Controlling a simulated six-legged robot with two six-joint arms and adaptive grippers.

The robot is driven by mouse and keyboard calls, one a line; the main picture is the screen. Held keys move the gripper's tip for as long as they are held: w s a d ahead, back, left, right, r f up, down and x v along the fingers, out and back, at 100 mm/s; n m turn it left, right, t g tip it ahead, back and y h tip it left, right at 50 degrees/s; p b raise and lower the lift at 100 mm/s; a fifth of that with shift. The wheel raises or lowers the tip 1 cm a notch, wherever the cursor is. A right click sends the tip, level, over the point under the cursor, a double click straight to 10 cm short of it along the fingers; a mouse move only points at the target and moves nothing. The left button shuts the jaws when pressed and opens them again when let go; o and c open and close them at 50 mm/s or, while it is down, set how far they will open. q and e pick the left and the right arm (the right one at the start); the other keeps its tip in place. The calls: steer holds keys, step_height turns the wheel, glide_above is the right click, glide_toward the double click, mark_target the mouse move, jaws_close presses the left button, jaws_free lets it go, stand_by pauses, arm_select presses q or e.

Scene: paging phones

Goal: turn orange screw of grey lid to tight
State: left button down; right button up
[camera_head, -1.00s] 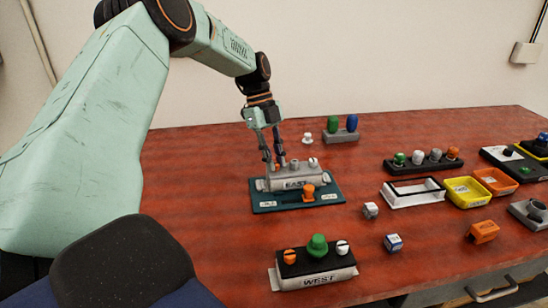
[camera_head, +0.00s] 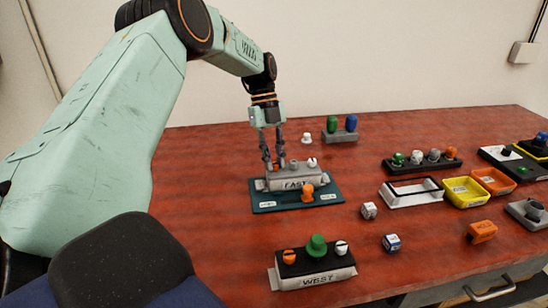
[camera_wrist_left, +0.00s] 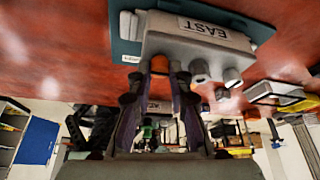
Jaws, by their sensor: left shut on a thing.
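The grey lid (camera_head: 300,174) tops the EAST box (camera_head: 295,185), which stands on a teal base (camera_head: 265,207). The orange screw (camera_wrist_left: 160,64) is at the lid's left end in the head view. My left gripper (camera_head: 274,164) points down there and is shut on this screw, with a finger on each side. The fingers hide much of the screw in the head view, so its turn angle cannot be read. A grey knob (camera_head: 293,164) and a white screw (camera_head: 312,163) sit farther right on the lid. My right gripper is not in view.
The WEST box (camera_head: 316,278) with a black lid (camera_head: 300,264) is nearer. Small cubes, trays and a row of knobs lie to the right. The table's left front is clear.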

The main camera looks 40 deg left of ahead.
arm_select(q)
steer(key=c, duration=1.2)
jaws_free()
steer(key=v, duration=1.2)
